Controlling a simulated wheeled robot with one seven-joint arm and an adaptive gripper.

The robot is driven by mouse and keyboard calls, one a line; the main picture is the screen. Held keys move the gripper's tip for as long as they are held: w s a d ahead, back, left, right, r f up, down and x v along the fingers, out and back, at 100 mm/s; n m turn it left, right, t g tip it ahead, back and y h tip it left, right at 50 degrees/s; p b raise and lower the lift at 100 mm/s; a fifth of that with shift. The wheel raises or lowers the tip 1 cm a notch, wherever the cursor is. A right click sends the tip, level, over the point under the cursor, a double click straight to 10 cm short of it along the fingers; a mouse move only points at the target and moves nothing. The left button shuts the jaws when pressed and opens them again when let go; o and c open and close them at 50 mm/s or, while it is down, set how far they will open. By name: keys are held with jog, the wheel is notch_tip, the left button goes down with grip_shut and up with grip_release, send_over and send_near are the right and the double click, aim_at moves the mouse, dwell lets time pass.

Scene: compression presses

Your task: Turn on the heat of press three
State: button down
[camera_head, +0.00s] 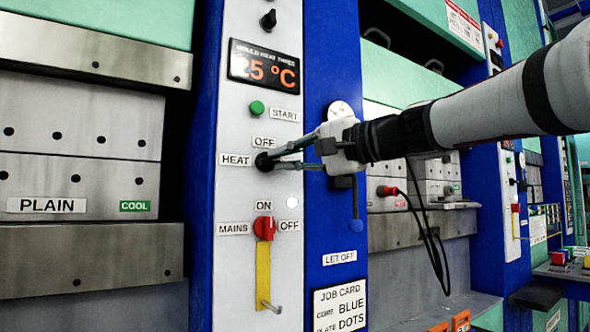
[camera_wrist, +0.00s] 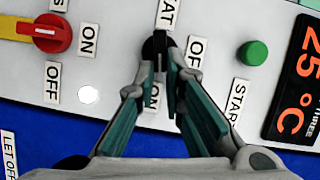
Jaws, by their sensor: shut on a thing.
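The black HEAT knob (camera_head: 262,162) of press three is on the grey control column, with an OFF label above it and a HEAT label to its left. In the wrist view the knob (camera_wrist: 154,44) is at top centre, between my fingertips. My gripper (camera_wrist: 163,72) is shut on it, reaching in from the right in the head view (camera_head: 274,160). A pale line near the fingertips seems to face the ON label (camera_wrist: 151,97), partly hidden by a finger. The display (camera_head: 264,66) reads MOULD HEAT THREE, 25 °C.
The green START button (camera_head: 257,108) is just above. The red MAINS knob (camera_head: 264,228) and a pale round disc (camera_head: 292,202) are below.

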jog(key=shift+f+m+y+b, duration=0.4)
jog(key=shift+m+b, duration=0.35)
jog(key=shift+m, duration=0.15)
jog(key=c, duration=1.7)
grip_release()
jog(key=shift+r, duration=0.1)
jog(key=v, duration=1.2)
jog(key=shift+f, duration=0.2)
